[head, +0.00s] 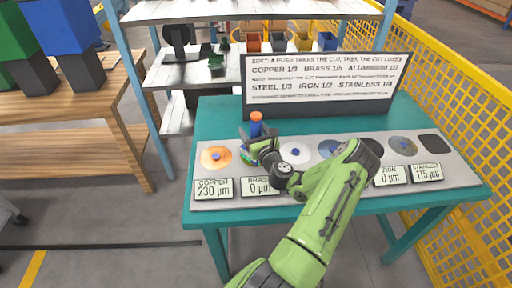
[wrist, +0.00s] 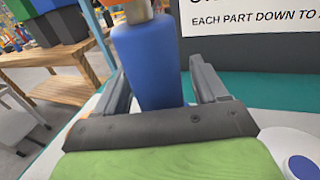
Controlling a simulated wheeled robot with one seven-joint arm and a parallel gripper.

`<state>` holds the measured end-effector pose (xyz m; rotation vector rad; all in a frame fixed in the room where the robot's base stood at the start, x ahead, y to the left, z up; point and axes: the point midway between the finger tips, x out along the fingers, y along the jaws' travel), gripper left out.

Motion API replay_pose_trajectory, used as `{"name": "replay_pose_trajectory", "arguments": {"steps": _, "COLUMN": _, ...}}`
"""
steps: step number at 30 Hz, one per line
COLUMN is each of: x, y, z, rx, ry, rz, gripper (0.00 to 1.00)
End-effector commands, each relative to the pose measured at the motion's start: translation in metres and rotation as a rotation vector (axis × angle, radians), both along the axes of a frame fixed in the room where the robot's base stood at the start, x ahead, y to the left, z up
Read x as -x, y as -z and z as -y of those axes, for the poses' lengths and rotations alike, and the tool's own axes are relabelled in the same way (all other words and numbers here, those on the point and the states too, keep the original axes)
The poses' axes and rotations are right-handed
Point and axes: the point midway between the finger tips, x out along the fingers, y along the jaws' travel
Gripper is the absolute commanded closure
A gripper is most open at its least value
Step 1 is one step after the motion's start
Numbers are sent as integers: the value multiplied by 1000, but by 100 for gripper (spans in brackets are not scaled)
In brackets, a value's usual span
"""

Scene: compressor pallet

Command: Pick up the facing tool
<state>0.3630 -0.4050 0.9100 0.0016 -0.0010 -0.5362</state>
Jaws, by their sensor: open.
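The facing tool (head: 256,128) appears to be the upright piece with a blue body and an orange top, near the brass disc on the bench. In the wrist view its blue body (wrist: 150,65) stands between my fingers, with a grey metal part and some orange above. My gripper (head: 252,145) is open around the tool; in the wrist view, gaps show between the fingers (wrist: 160,85) and the blue body. The tool's lower end is hidden behind my gripper.
A grey strip on the teal bench (head: 220,115) carries several round parts, including a copper disc (head: 212,158), with readout plates such as copper's 230 µm (head: 213,188). A sign board (head: 320,85) stands behind. Yellow fencing (head: 470,90) is at right, a wooden table (head: 60,125) at left.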

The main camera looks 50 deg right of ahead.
Motion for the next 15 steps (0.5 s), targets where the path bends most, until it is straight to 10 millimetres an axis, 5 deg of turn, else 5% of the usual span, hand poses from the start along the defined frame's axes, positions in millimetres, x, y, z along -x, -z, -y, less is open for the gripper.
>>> {"name": "replay_pose_trajectory", "arguments": {"steps": 2, "x": 0, "y": 0, "z": 0, "rx": 0, "ry": 0, "rz": 0, "gripper": 30}}
{"name": "replay_pose_trajectory", "arguments": {"steps": 15, "x": 1, "y": 1, "z": 0, "rx": -1, "ry": 0, "rz": -1, "gripper": 97}}
